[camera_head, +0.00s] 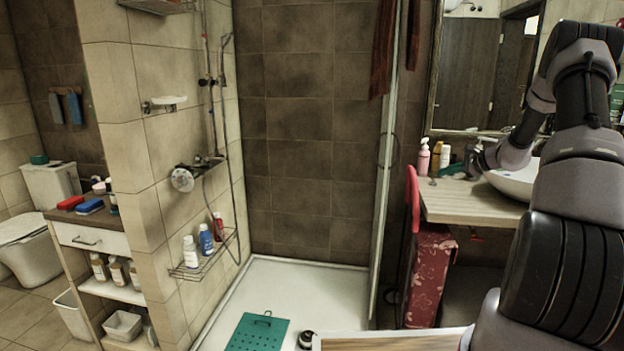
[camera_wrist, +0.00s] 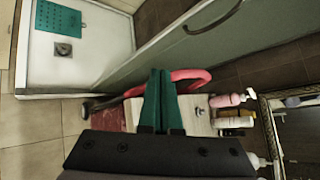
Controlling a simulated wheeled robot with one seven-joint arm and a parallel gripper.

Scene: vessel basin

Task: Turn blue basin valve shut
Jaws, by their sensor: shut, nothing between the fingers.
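I cannot make out a blue valve in either view. The white basin (camera_head: 516,182) stands on the wooden counter (camera_head: 468,205) at the right, partly hidden by my arm. My gripper (camera_head: 452,170) is above the counter, just left of the basin, among bottles. In the wrist view, my gripper (camera_wrist: 160,78) shows its teal fingers together, with nothing between them. A small red part (camera_head: 476,236) shows under the counter; its kind is unclear. The space below the basin is dark and partly hidden by my arm.
A pink bottle (camera_head: 424,158) and other bottles stand at the counter's back left. A red curved object (camera_head: 412,198) and a red patterned box (camera_head: 428,275) are by the counter's left end. The glass shower panel (camera_head: 386,190) stands farther left. The shower tray (camera_head: 310,285) holds a teal perforated mat (camera_head: 258,335).

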